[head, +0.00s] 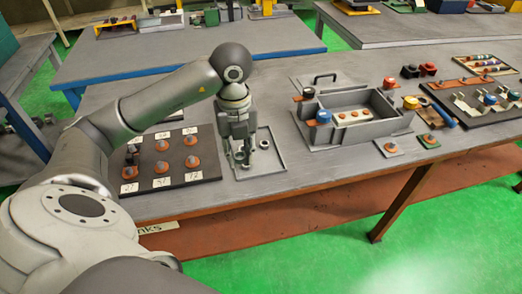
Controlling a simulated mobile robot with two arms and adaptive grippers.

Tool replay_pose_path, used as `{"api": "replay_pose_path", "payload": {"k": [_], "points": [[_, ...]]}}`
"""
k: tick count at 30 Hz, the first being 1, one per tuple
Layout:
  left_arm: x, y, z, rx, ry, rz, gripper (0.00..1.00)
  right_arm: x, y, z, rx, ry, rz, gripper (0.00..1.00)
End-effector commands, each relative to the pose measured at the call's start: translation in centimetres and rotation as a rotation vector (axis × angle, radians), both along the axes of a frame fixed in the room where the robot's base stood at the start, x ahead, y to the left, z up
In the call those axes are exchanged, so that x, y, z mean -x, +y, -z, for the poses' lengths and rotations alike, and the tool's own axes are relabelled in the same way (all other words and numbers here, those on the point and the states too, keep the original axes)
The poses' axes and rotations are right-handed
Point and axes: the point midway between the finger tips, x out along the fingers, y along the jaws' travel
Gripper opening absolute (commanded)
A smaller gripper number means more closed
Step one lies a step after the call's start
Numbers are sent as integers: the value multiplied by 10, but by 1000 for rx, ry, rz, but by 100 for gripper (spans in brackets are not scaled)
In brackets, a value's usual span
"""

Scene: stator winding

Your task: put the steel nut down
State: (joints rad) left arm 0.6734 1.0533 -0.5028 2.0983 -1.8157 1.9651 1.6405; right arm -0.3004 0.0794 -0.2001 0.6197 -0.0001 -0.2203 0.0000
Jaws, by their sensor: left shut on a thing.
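My left gripper (245,150) points down over a shallow grey tray (272,165) near the front of the workbench. Its fingers are close above the tray floor and shut on the steel nut, which is small and mostly hidden between the fingers. I cannot tell whether the nut touches the tray. Small grey round parts show around the fingertips, one of them just right of the gripper (264,144). My right gripper is not in view.
A dark board (205,172) with several orange-based pegs and number labels lies left of the tray. A grey box (366,128) with inner parts stands to the right. Coloured parts and a dark board (438,115) lie farther right. Bare bench (325,170) shows in front of the box.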

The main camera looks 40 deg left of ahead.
Motion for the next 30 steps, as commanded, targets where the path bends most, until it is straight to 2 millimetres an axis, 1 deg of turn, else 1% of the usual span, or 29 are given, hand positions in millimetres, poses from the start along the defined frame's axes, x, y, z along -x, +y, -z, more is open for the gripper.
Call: {"api": "replay_pose_path", "payload": {"k": [1,3,11,12,15,18,21,27,30], "points": [[-10,-2,1,4,3,0,2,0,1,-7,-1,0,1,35],[-26,-2,7,5,2,0,2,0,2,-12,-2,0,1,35],[-79,-3,32,2,2,3,2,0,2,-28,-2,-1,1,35],[-85,-3,42,3,5,3,2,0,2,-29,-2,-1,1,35],[-100,-3,61,2,4,3,2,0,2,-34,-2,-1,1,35],[-111,-3,74,2,3,4,2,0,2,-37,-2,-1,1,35],[-117,-3,82,1,1,4,2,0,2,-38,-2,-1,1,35],[-126,-3,94,0,1,6,2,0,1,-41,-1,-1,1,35],[-124,-4,108,0,4,6,2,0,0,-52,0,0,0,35]]}}
